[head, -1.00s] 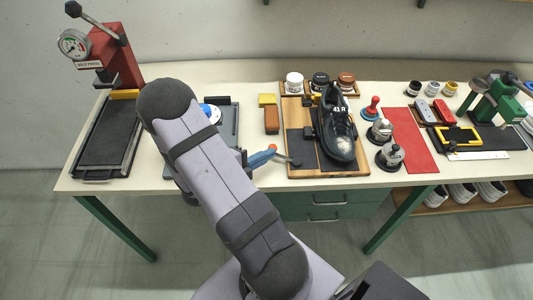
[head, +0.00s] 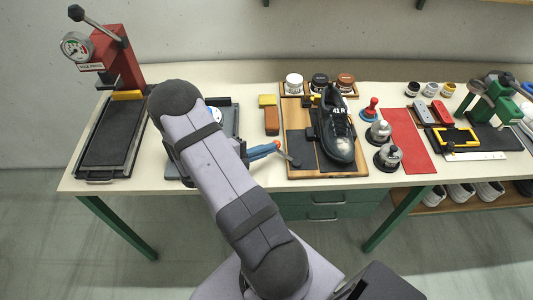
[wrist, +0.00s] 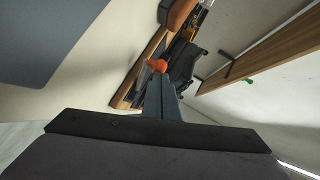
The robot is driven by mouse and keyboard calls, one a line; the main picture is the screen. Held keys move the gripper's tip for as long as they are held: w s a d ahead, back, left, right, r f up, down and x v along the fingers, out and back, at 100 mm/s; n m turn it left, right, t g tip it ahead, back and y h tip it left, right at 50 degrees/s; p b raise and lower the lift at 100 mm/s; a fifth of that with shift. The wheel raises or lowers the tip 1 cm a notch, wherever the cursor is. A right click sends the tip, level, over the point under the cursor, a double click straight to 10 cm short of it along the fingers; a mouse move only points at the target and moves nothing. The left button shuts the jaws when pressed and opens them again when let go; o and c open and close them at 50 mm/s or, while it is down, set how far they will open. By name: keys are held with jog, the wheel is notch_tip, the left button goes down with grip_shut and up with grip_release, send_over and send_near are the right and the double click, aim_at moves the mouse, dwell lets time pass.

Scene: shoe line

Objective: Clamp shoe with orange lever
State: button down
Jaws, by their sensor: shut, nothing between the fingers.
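The black shoe (head: 339,133), marked 41 R, lies on a wooden board with dark pads (head: 296,172). A dark shape that looks like the shoe also shows in the wrist view (wrist: 184,64). In the head view my arm hides most of the gripper.
A red press (head: 118,60) stands at the table's left end. A brown block (head: 271,120) lies left of the board, and jars (head: 320,81) stand behind it. Metal weights (head: 388,156) and a red mat (head: 409,140) are to the right. Bare table shows in front of the block.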

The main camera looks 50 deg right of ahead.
jog(key=shift+w+d+p, duration=0.25)
jog(key=shift+w+d, duration=0.1)
jog(key=shift+d, duration=0.55)
jog(key=shift+w+d+p, duration=0.2)
jog(key=shift+w+d, duration=0.1)
jog(key=shift+d, duration=0.65)
jog(key=a+r+p, duration=0.1)
jog(key=a, duration=0.1)
jog(key=a+r+p, duration=0.1)
jog(key=a+p, duration=0.1)
jog(key=shift+s+r, duration=0.15)
jog(key=w+a+b, duration=0.1)
jog(key=w+a, duration=0.1)
jog(key=w+a+r+b, duration=0.1)
jog(key=w+a, duration=0.1)
jog(key=w+a+r+b, duration=0.1)
jog(key=w+a+b, duration=0.1)
jog(key=a, duration=0.1)
jog(key=shift+w+r, duration=0.1)
